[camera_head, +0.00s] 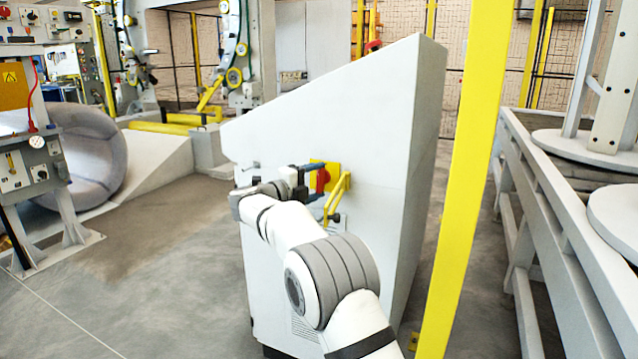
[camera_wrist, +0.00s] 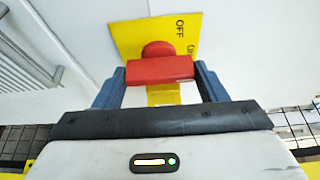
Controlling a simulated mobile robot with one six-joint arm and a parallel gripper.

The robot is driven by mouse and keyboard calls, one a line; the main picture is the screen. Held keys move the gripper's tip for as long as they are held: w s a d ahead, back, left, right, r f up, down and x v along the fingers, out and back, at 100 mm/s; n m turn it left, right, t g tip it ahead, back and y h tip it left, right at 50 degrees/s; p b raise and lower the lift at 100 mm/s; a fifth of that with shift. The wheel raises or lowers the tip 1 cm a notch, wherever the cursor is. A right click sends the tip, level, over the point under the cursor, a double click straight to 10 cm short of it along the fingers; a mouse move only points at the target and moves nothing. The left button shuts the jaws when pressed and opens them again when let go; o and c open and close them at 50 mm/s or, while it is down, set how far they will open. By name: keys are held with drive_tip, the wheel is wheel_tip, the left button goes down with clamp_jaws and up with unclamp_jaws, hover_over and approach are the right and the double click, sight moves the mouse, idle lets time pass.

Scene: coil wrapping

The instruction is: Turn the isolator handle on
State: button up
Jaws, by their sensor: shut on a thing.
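The isolator handle is red and sits on a yellow plate on the side of a white cabinet. In the wrist view the red handle (camera_wrist: 160,70) lies crosswise between the two blue fingers of my gripper (camera_wrist: 160,84), which are shut on its ends. The yellow plate (camera_wrist: 125,38) behind it shows the word OFF at its upper right; other lettering is partly cut off. In the head view my gripper (camera_head: 311,181) reaches the red handle (camera_head: 322,180) in front of the yellow plate (camera_head: 332,170).
A yellow bar handle (camera_head: 338,197) stands out from the white cabinet (camera_head: 330,110) just right of my gripper. A yellow post (camera_head: 462,190) rises to the right, with a grey conveyor frame (camera_head: 545,190) beyond. A large coil (camera_head: 88,155) stands at left. The floor (camera_head: 160,270) at left is clear.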

drive_tip(key=shift+d+f, duration=0.2)
drive_tip(key=o, duration=0.7)
drive_tip(key=shift+r, duration=0.1)
drive_tip(key=shift+s+a, duration=0.1)
drive_tip(key=shift+a, duration=0.05)
drive_tip(key=p+v, duration=0.1)
drive_tip(key=v, duration=0.6)
drive_tip(key=shift+s+a+p, duration=0.2)
drive_tip(key=shift+a+p, duration=0.05)
drive_tip(key=shift+p, duration=0.1)
drive_tip(key=shift+s, duration=0.1)
